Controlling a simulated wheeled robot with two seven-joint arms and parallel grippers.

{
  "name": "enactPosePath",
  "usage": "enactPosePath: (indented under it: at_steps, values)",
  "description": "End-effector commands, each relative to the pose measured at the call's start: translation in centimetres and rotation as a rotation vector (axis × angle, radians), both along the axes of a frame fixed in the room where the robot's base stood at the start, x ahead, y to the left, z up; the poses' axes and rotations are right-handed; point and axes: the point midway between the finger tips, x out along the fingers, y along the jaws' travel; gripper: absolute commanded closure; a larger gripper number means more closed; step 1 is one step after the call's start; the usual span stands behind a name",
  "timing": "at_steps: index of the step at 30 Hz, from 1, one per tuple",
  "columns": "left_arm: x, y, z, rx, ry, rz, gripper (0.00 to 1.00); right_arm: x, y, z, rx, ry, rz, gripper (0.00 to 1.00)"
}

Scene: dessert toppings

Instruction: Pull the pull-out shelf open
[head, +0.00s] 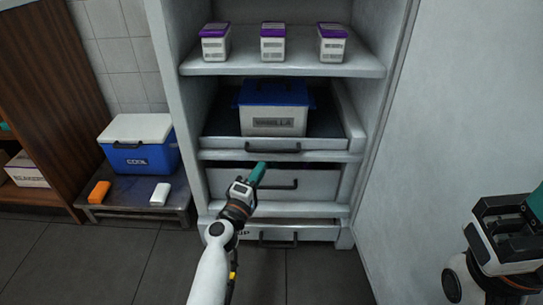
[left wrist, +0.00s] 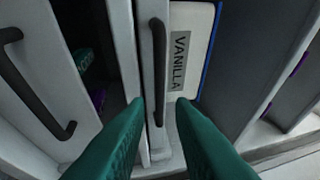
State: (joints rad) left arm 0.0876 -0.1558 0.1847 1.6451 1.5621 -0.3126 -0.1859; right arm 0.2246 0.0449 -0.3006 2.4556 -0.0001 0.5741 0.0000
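The pull-out shelf (head: 225,143) is a pale tray in the white cabinet, with a dark bar handle (head: 273,150) on its front. A white tub labelled VANILLA with a blue lid (head: 273,94) stands on it. My left gripper (head: 260,168), with teal fingers, is just below and left of that handle. In the left wrist view the fingers (left wrist: 161,104) are apart with nothing between them, and the shelf handle (left wrist: 159,72) lies beyond their tips. My right gripper (head: 538,200) is at the far right, cut off by the picture edge.
Below is a drawer (head: 325,185) with its own dark handle, and a lower drawer (head: 310,235). Purple-lidded tubs (head: 273,45) stand on the shelf above. A blue cooler (head: 140,158) sits left on a low stand. The floor in front (head: 310,280) is clear.

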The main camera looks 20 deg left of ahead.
Motion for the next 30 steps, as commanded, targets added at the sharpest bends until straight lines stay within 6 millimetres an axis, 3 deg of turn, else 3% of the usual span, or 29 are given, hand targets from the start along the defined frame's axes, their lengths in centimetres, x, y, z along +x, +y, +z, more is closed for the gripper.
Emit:
enactPosePath:
  at_steps: [6, 12, 23, 28, 30]
  values:
    - [4.3, -0.6, 0.8, 0.001, -0.001, -0.001, 0.78, 0.0, 0.0, 0.0, -0.002, -0.005, -0.001, 0.62]
    - [6.6, -0.8, 1.1, 0.001, 0.0, -0.002, 0.78, -0.2, 0.1, 0.2, -0.003, -0.018, -0.002, 0.62]
    - [7.2, -0.9, 1.2, 0.001, 0.002, -0.001, 0.78, -0.2, 0.1, 0.2, -0.004, -0.018, -0.002, 0.62]
    - [7.2, -0.9, 1.2, 0.001, 0.001, -0.002, 1.0, -0.2, 0.1, 0.2, -0.003, -0.018, -0.002, 0.62]
    - [7.2, -0.9, 1.2, 0.001, 0.001, -0.002, 1.0, -0.2, 0.1, 0.2, -0.003, -0.018, -0.002, 0.62]
